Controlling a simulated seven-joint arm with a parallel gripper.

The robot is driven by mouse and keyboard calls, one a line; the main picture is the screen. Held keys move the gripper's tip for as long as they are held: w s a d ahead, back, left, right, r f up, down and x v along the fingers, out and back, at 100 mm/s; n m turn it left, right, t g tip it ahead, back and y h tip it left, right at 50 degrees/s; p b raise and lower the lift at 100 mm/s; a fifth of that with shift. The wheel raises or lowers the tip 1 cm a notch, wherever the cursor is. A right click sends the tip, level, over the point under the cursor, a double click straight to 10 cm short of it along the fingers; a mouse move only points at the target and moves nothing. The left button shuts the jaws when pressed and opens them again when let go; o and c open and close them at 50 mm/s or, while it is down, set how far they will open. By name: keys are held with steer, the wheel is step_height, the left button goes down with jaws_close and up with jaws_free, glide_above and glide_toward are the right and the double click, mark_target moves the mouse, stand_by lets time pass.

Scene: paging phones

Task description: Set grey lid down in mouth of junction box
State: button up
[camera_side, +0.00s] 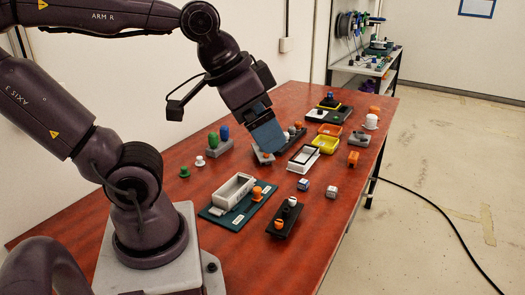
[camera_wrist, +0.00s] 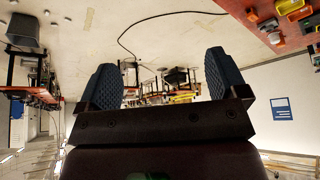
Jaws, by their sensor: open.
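The junction box (camera_side: 233,190) is a pale grey open-topped box on a teal board towards the near side of the red table. A grey flat piece (camera_side: 262,157), perhaps the grey lid, shows partly behind my gripper; I cannot tell for sure. My gripper (camera_side: 268,142) hangs tilted above the middle of the table, behind and to the right of the junction box and apart from it. In the wrist view my gripper (camera_wrist: 163,78) has its two blue fingers wide apart, with nothing held between them. Neither box nor lid can be made out there.
An orange knobbed piece (camera_side: 257,193) stands beside the box on the teal board. A white frame (camera_side: 303,158) and a yellow tray (camera_side: 325,144) lie to the right. A black board (camera_side: 285,218) with pegs is nearby. Green and blue pegs (camera_side: 218,140) stand at the back left. The near-left tabletop is clear.

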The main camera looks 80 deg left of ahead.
mark_target(268, 160)
steer(key=w+a+f+m+g+y, duration=0.35)
steer(key=w+a+f, duration=0.25)
steer(key=a, duration=0.4)
steer(key=w+a+f+m+g+y, duration=0.3)
steer(key=w+a+f+y, duration=0.25)
steer(key=a, duration=0.55)
steer(key=w+a+f+m+y, duration=0.1)
steer(key=a+f+m, duration=0.2)
steer(key=f, duration=0.3)
steer(key=a+f+m+y, duration=0.2)
steer(key=a+f+m, duration=0.2)
steer(key=f, duration=0.2)
steer(key=w+a+f+m+t+y, duration=0.1)
steer(key=a+f+m, duration=0.3)
steer(key=f, duration=0.2)
steer(key=shift+w+a, duration=0.3)
steer(key=shift+w, duration=0.05)
steer(key=shift+m+y, duration=0.25)
steer(key=shift+y, duration=0.05)
steer(key=x, duration=0.7)
steer(key=shift+a+f, duration=0.1)
steer(key=shift+f, duration=0.15)
steer(key=shift+x, duration=2.85)
steer(key=shift+s+r, duration=0.1)
steer(key=c, duration=1.1)
steer(key=shift+c, duration=0.2)
steer(key=shift+r, duration=0.1)
